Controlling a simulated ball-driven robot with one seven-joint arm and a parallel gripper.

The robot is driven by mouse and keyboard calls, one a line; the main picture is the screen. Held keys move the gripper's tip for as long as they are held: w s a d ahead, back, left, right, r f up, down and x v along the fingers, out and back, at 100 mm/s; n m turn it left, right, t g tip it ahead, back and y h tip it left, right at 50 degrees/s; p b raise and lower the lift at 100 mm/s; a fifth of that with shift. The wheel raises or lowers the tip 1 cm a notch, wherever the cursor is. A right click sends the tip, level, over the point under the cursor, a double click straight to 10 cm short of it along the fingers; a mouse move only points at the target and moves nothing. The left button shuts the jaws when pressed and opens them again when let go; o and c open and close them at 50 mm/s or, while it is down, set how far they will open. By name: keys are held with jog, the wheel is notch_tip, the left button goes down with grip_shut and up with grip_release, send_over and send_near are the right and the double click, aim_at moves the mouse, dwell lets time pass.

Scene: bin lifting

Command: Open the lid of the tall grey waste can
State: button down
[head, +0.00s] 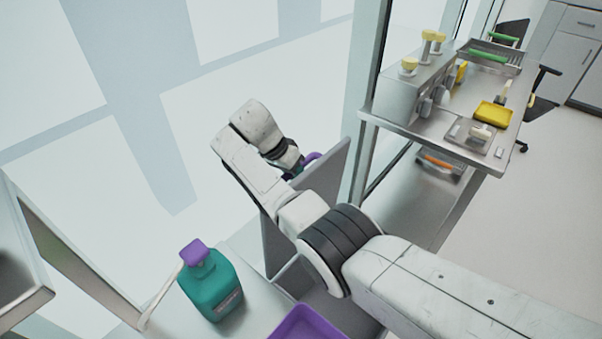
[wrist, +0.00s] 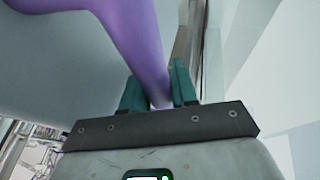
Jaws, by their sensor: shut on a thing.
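The tall grey waste can (head: 292,278) stands low in the head view, partly hidden by my arm. Its grey lid (head: 332,180) is tilted up steeply, close to upright, behind my arm. A purple handle (head: 313,158) sits near the lid's upper edge. My gripper (head: 293,171) is at this handle, partly hidden by my wrist. In the wrist view, the teal fingers of my gripper (wrist: 160,90) are shut on the purple handle (wrist: 143,45), with the grey lid (wrist: 50,70) beside it.
A teal bottle with a purple cap (head: 211,287) stands on a pale surface left of the can. A purple open container (head: 308,322) is at the bottom edge. A metal table (head: 487,152) with equipment and yellow items stands at the right.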

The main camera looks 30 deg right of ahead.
jog(key=shift+w+f, duration=0.1)
jog(key=shift+w, duration=0.05)
jog(key=c, duration=1)
grip_release()
